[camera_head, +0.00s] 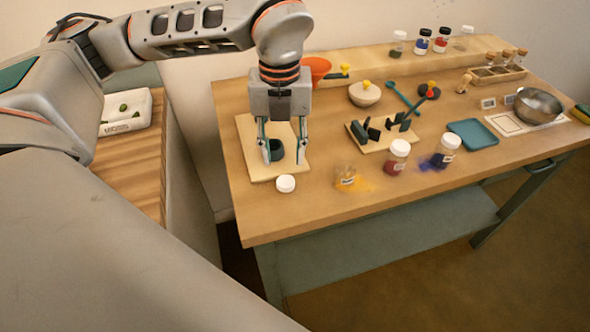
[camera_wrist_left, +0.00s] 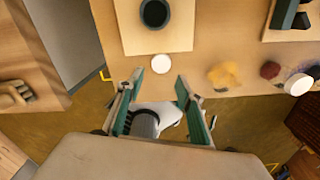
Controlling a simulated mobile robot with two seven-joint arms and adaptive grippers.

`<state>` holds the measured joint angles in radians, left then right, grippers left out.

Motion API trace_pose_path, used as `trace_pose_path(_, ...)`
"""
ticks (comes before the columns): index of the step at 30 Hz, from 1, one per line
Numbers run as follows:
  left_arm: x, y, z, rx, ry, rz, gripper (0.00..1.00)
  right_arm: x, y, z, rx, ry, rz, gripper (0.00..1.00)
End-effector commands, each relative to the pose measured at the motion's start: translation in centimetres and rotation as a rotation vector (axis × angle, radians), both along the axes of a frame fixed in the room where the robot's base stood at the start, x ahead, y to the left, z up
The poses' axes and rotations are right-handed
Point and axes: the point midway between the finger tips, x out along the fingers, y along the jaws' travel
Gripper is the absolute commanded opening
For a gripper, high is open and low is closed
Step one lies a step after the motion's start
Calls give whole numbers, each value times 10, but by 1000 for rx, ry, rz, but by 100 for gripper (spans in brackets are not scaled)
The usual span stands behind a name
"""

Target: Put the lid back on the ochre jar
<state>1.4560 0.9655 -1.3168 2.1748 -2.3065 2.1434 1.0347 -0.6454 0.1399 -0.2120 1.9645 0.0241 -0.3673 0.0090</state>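The white round lid (camera_head: 286,184) lies flat on the table near its front edge, just in front of a pale board. It also shows in the left wrist view (camera_wrist_left: 161,64), just beyond the fingertips. The ochre jar (camera_head: 347,177) is a small clear labelled jar without a lid, right of the lid, with ochre powder around it. The ochre patch also shows in the left wrist view (camera_wrist_left: 224,75). My left gripper (camera_head: 284,158) points down with its fingers spread and nothing held, left of the jar. In the wrist view its fingertips (camera_wrist_left: 160,84) are apart. My right gripper is not shown.
A dark cup (camera_head: 276,150) stands on the pale board (camera_head: 253,169) behind the lid. A red jar (camera_head: 397,157) and a blue jar (camera_head: 446,151), both white-lidded, stand right of the ochre jar. The table front is otherwise mostly clear.

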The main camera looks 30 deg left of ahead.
Motion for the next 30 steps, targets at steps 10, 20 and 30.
trace_pose_path(10,0,0,-1,1,1,0,37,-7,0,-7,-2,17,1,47)
trace_pose_path(20,0,0,-27,0,1,0,37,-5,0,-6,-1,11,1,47)
trace_pose_path(30,0,-1,-35,1,3,-1,37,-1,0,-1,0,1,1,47)
